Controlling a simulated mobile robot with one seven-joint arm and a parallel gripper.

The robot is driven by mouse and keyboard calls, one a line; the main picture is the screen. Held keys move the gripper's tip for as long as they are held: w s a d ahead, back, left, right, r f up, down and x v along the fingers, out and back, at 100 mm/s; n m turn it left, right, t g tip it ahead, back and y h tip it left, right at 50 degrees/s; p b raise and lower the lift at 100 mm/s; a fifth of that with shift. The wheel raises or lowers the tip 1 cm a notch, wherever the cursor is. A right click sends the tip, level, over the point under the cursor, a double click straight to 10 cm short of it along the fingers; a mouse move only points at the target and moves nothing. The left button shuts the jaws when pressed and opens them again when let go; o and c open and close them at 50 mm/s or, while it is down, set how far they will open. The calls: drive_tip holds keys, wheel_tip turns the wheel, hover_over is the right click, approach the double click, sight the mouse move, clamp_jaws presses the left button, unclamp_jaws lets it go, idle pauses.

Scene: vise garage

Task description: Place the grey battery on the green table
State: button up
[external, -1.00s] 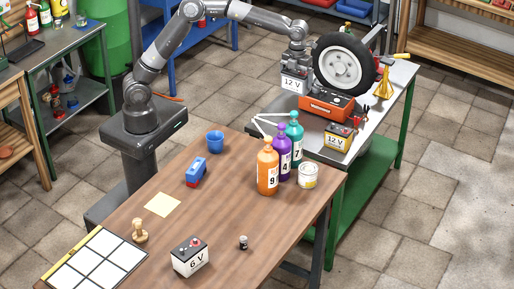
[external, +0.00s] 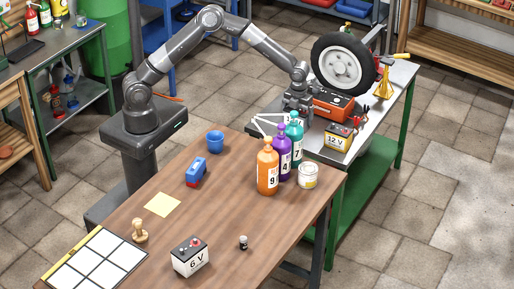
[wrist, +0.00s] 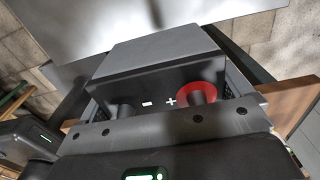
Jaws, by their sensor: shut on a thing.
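The grey battery shows in the wrist view (wrist: 150,82) as a dark block with minus and plus marks and a red ring around one terminal. My gripper (external: 296,108) is shut on it. In the external view the gripper points down at the near left part of the green table (external: 398,84), which has a grey metal top and green legs. There the battery is low behind the bottles and mostly hidden. I cannot tell whether its underside touches the tabletop.
An orange-red case (external: 333,106), a yellow 12 V battery (external: 339,138), a wheel (external: 343,64) and a yellow stand (external: 383,83) occupy the green table. Orange (external: 267,172), purple (external: 282,150) and teal (external: 295,133) bottles stand on the brown table close in front.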

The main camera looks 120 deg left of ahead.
drive_tip(key=shift+s+a+f, duration=0.15)
drive_tip(key=shift+a+f, duration=2.1)
drive_tip(key=shift+f, duration=0.05)
drive_tip(key=shift+s+a+f, duration=0.15)
drive_tip(key=shift+a+f, duration=2.1)
drive_tip(key=shift+f, duration=0.1)
drive_tip(key=o, duration=1.4)
drive_tip(key=shift+f, duration=0.15)
wheel_tip(320, 180, up, 12)
drive_tip(key=shift+r, duration=0.2)
drive_tip(key=shift+d, duration=0.1)
